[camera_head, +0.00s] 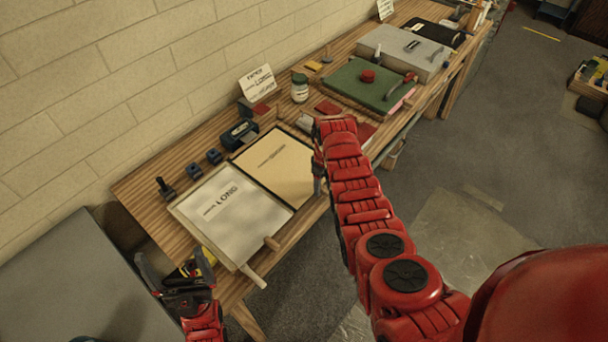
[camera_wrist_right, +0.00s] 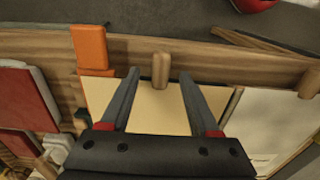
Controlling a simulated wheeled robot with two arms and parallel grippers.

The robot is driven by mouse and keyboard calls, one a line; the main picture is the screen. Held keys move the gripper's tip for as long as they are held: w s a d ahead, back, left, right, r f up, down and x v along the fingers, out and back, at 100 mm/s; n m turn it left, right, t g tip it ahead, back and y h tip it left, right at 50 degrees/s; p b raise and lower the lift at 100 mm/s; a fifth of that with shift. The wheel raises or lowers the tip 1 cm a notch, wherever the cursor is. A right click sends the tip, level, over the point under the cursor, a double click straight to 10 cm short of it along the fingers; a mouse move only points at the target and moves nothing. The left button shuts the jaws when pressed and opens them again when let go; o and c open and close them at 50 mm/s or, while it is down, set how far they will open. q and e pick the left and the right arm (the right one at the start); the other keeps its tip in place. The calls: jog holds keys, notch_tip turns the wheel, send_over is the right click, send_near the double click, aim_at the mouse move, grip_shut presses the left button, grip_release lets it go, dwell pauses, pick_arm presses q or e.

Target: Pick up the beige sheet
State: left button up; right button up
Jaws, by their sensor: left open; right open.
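The beige sheet (camera_head: 283,172) lies flat in the right part of a shallow dark-edged tray on the wooden bench, beside a white sheet marked LONG (camera_head: 235,215). In the right wrist view the beige sheet (camera_wrist_right: 155,112) shows between and below my fingers. My right gripper (camera_head: 318,176) is open and empty, over the bench's front edge at the sheet's right side, partly hidden by its own red arm. Its two fingers (camera_wrist_right: 159,75) point toward the bench's front rail. My left gripper (camera_head: 176,266) is open and empty, left of and in front of the white sheet.
A wooden peg (camera_wrist_right: 160,70) stands at the front rail between my right fingertips. An orange block (camera_wrist_right: 90,47) is beside it. Small dark blocks (camera_head: 214,156) and a jar (camera_head: 299,88) stand behind the sheets. A green board (camera_head: 368,84) lies further right. The floor in front is clear.

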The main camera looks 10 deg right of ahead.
jog(key=shift+f, duration=0.15)
grip_shut()
